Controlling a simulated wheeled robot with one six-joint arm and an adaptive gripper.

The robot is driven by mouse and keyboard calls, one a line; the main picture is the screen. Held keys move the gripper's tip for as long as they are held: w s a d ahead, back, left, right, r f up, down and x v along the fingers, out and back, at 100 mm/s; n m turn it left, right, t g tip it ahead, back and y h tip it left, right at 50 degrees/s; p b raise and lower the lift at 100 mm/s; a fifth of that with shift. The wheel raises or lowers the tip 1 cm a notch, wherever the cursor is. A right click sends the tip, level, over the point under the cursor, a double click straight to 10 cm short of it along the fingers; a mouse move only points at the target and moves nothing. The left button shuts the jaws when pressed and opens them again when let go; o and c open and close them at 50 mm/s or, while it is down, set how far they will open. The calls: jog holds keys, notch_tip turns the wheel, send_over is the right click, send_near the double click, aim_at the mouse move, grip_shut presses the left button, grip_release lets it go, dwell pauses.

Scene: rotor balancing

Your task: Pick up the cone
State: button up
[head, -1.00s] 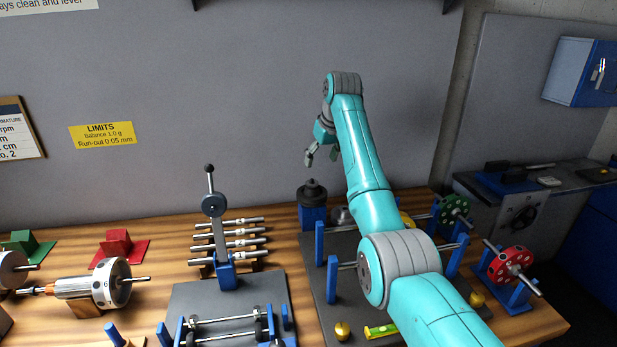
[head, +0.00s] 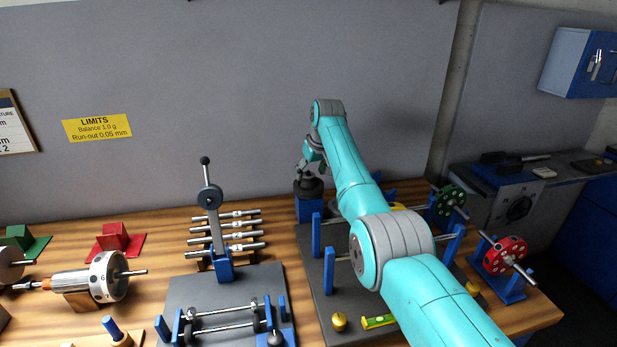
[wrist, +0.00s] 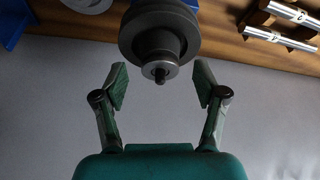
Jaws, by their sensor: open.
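The cone (head: 311,189) appears to be the dark grey stepped round piece on a blue stand (head: 310,211) at the back of the bench. In the wrist view the cone (wrist: 157,30) shows at the top middle as round steps narrowing to a small stud. My gripper (head: 307,172) is just above the cone in the head view and partly covers it. In the wrist view my gripper (wrist: 160,80) is open, one finger on each side of the stud end. A gap shows between each finger and the stud. Nothing is held.
My arm passes over the dark plate with blue posts (head: 316,233). Shafts on a rack (head: 228,230) and a lever stand (head: 222,262) are left of the cone. A green disc (head: 444,203) and red disc (head: 503,257) are right. The grey wall is close behind.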

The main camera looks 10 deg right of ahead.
jog(key=shift+w+f, duration=0.1)
jog(key=shift+f, duration=0.1)
jog(key=c, duration=1.2)
jog(key=shift+c, duration=0.2)
